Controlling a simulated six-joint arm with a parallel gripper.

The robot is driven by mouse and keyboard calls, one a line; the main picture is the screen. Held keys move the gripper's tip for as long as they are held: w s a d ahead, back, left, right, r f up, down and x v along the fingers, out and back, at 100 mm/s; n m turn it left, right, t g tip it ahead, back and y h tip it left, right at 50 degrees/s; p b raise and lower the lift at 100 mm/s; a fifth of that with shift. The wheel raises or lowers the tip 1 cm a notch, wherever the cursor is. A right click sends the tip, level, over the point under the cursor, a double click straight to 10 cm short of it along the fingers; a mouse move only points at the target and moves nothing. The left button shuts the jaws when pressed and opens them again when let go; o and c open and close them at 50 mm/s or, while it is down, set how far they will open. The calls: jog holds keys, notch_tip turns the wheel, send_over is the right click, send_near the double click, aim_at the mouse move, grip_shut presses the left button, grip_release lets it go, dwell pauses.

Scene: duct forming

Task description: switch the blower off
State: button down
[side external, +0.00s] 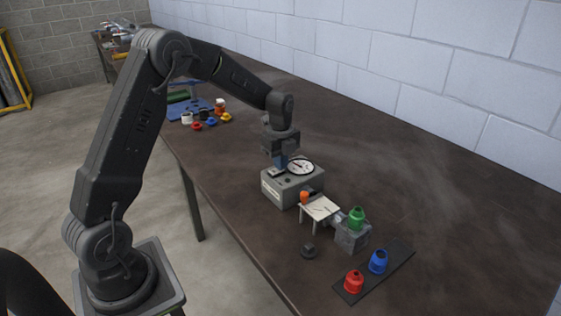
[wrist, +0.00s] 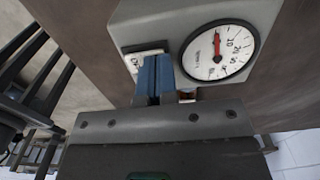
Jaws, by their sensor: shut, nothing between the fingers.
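The blower (side external: 291,186) is a grey box on the brown table with a round white dial (side external: 300,167) on top. In the wrist view the dial (wrist: 220,50) has a red needle pointing up near the low numbers. My gripper (side external: 281,162) is over the left part of the box top. In the wrist view its blue fingers (wrist: 154,78) are shut with nothing between them. They stand beside a small pale labelled plate (wrist: 141,60) on the box, partly covering it. The switch itself is hidden or too small to make out, and contact with it cannot be told.
An orange piece (side external: 304,197), a small white stand (side external: 319,208) and a grey block with a green fitting (side external: 357,217) are in front of the box. Red (side external: 354,281) and blue (side external: 378,262) fittings stand on a dark strip (side external: 400,262). The table's right side is clear.

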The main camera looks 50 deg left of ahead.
aim_at(276, 170)
jog(key=shift+f, duration=0.3)
jog(key=shift+s, duration=0.1)
jog(key=shift+s+r, duration=0.4)
jog(key=shift+s, duration=0.2)
jog(key=shift+r, duration=0.1)
notch_tip(276, 170, up, 14)
dwell(0.7)
